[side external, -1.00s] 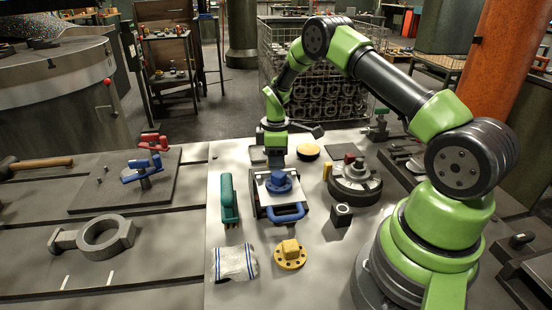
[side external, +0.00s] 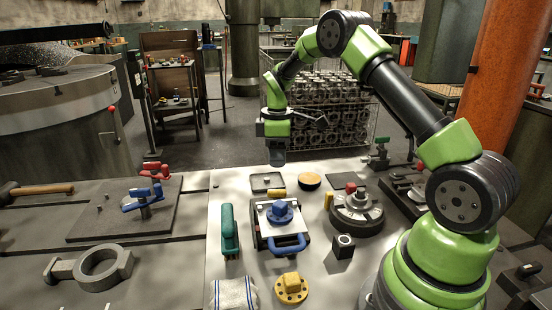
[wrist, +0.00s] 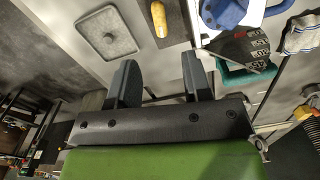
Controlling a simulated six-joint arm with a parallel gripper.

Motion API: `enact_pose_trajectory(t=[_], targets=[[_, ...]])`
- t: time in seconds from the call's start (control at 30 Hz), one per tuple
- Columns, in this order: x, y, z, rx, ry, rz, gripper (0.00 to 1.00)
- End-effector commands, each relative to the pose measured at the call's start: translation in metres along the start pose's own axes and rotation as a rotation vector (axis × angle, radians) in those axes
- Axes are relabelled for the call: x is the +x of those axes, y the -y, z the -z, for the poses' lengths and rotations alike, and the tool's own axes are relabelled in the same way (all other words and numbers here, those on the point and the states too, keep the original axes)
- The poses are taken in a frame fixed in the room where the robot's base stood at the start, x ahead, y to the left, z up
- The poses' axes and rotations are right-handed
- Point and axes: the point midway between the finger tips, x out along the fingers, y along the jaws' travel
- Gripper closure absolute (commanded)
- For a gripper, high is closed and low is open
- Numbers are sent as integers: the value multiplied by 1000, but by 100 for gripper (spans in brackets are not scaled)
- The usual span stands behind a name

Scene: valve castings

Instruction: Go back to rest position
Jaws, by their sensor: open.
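My gripper (side external: 277,157) hangs in the air above the far edge of the light table plate. In the wrist view its two dark fingers (wrist: 160,82) stand apart with nothing between them. Below it on the plate are a grey tray (side external: 267,182) and a yellow cylinder (side external: 277,194), which also shows in the wrist view (wrist: 159,20). Nearer the camera is a fixture with a blue part (side external: 280,212) on top and a blue handle (side external: 287,246).
A green-handled tool (side external: 230,230), a yellow flanged part (side external: 291,288), a cloth (side external: 233,294), a black block (side external: 343,246) and a round casting (side external: 357,213) stand around the fixture. A wire crate of castings (side external: 325,105) is behind. The air around my gripper is clear.

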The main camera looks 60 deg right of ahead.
Motion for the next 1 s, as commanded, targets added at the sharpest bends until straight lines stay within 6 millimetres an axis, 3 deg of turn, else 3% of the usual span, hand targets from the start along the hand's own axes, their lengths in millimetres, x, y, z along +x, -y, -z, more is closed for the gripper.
enact_pose_trajectory(t=[0.13,0.27,0.4,0.6,0.8,1.0], targets=[[-18,7,4,33,-21,-20,55],[-62,31,12,133,-82,-58,55],[-116,74,13,283,-180,-92,55],[-169,143,-3,497,-339,-95,55],[-192,211,-34,702,-504,-40,55],[-189,256,-64,861,-624,45,55]])
